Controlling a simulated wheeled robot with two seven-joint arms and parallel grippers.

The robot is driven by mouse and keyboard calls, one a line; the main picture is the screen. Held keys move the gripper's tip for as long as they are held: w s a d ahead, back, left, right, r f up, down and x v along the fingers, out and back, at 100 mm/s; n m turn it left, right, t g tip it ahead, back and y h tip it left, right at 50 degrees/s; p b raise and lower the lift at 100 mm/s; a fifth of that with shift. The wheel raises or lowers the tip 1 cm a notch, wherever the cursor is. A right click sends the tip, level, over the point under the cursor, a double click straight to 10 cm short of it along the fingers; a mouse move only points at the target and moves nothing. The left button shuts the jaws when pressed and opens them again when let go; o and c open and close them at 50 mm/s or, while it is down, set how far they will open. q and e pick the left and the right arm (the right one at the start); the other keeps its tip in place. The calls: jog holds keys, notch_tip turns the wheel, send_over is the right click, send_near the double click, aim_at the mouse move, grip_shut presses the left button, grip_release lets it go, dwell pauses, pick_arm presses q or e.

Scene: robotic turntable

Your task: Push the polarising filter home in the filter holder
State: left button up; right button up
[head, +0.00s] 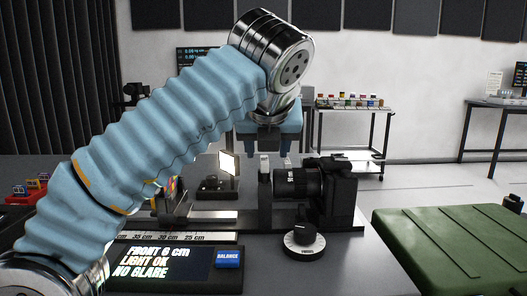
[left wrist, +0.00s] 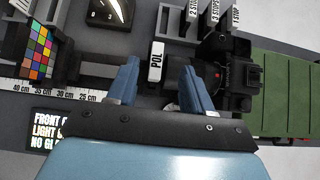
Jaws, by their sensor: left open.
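The polarising filter, a pale tab marked POL (left wrist: 157,60), stands upright in front of the camera lens. It also shows in the head view (head: 264,168). The dark filter holder (head: 265,208) is below it on the rail; how deep the filter sits in it I cannot tell. My left gripper (left wrist: 160,72) is open above the filter, its two blue fingers on either side of the tab with a gap each side. In the head view the left gripper (head: 268,150) hangs over the holder, partly hidden by my arm. My right gripper is not in view.
The black camera (head: 337,185) with its lens (head: 297,183) stands right of the holder. A panel (head: 165,264) reads FRONT 6 cm, LIGHT OK, NO GLARE. A rack of stop filters (left wrist: 195,28) is behind; a colour chart (left wrist: 38,52) is left. A knob (head: 303,241) is in front.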

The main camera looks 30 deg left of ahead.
pick_arm(q)
jog(key=p+v, duration=0.2)
jog(key=v, duration=0.7)
jog(key=shift+a+r, duration=0.2)
jog(key=shift+s, duration=0.1)
